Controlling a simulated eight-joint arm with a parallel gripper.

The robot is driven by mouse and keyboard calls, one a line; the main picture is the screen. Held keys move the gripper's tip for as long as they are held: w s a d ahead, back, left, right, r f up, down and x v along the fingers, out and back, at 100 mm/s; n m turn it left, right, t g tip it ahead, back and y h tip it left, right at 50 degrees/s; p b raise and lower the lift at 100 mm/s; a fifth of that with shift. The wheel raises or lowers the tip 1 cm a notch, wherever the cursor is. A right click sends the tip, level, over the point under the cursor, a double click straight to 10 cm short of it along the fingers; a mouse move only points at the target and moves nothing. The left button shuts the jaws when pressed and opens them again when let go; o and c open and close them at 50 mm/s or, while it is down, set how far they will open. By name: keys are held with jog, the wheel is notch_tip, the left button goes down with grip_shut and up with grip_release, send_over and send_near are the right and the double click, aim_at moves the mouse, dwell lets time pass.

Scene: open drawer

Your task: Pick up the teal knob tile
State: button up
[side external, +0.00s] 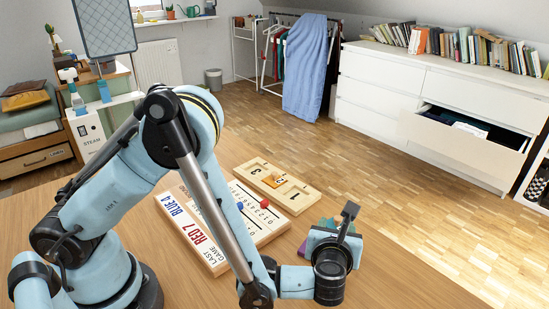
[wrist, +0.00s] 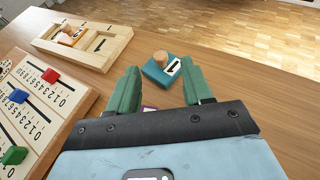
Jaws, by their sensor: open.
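The teal knob tile (wrist: 155,76) lies on the wooden table, with a round wooden knob (wrist: 160,57) and a white label with a black digit. In the wrist view it sits beyond and between the fingertips of my gripper (wrist: 160,68). My gripper is open, its two green fingers spread apart, and nothing is held. In the side view my gripper (side external: 328,224) is low over the right part of the table, and I cannot pick out the tile clearly there. A small purple item (wrist: 148,107) shows partly between the fingers, mostly hidden.
A wooden tray (side external: 296,207) with numbered slots holds an orange knob tile (side external: 273,181). Beside it lies a scoreboard (side external: 214,262) with red and blue sliders. Both are left of my gripper in the wrist view. Bare table lies to the right. A white dresser (side external: 390,75) with an open drawer stands far off.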

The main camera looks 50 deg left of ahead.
aim_at(338, 219)
jog(key=x, duration=0.4)
jog(key=shift+w+r, duration=0.1)
jog(key=shift+w, duration=0.05)
jog(key=shift+c, duration=0.3)
grip_shut()
